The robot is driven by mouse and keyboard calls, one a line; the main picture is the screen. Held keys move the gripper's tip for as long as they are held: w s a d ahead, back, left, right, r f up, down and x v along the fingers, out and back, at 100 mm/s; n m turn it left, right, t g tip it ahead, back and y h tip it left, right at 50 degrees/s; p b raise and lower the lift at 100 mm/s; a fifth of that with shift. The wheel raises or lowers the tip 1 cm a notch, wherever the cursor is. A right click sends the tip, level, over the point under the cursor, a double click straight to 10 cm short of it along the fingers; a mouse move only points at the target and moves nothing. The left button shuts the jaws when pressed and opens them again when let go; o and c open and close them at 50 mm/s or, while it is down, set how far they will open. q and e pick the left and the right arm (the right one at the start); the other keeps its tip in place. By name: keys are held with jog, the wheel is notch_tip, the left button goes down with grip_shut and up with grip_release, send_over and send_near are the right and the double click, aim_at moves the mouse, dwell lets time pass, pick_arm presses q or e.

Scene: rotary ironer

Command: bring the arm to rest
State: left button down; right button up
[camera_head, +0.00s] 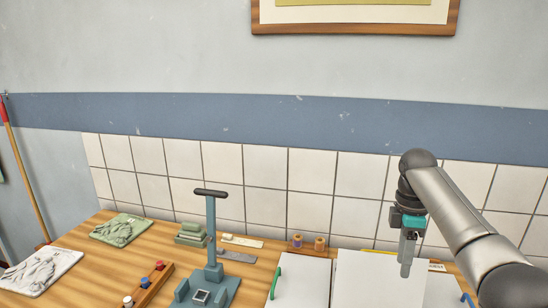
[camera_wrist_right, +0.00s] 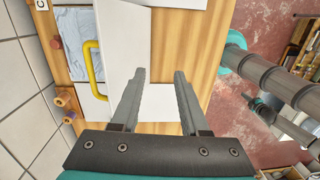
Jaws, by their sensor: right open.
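My right arm reaches in from the right edge of the head view. Its gripper (camera_head: 407,262) points down over the right part of the wooden table, in front of the tiled wall. In the right wrist view the two grey fingers (camera_wrist_right: 159,78) stand apart with nothing between them. Beyond them are white panels (camera_wrist_right: 119,40) and bare wood (camera_wrist_right: 180,50). My left gripper does not show in either view.
A teal stand with a dark crossbar (camera_head: 211,225) rises mid-table. White panels (camera_head: 378,280) with a green handle (camera_head: 275,283) lie at right. A yellow handle (camera_wrist_right: 95,70) shows beside the fingers.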

jog(key=s+a+f+m+t, duration=0.1)
jog(key=s+a+f+m, duration=0.1)
jog(key=s+a+f, duration=0.6)
jog(key=s+a+f+m+t, duration=0.1)
jog(key=s+a+f+m, duration=0.25)
jog(key=s+f, duration=0.5)
jog(key=s+r+m+t, duration=0.15)
jog(key=s+m, duration=0.55)
jog(key=s, duration=0.9)
notch_tip(320, 180, down, 29)
jog(key=s+b, duration=0.1)
jog(key=b, duration=0.7)
pick_arm(q)
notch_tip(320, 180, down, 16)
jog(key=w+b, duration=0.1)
jog(key=b, duration=0.6)
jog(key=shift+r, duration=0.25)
pick_arm(e)
jog(key=s+d+f+g, duration=0.1)
jog(key=s+f, duration=0.7)
jog(key=f, duration=0.3)
jog(key=s+d+f, duration=0.1)
jog(key=s+f, duration=0.7)
jog(key=f, duration=0.3)
jog(key=shift+d+f+g, duration=0.15)
jog(key=shift+f+g, duration=0.2)
jog(key=shift+f, duration=0.05)
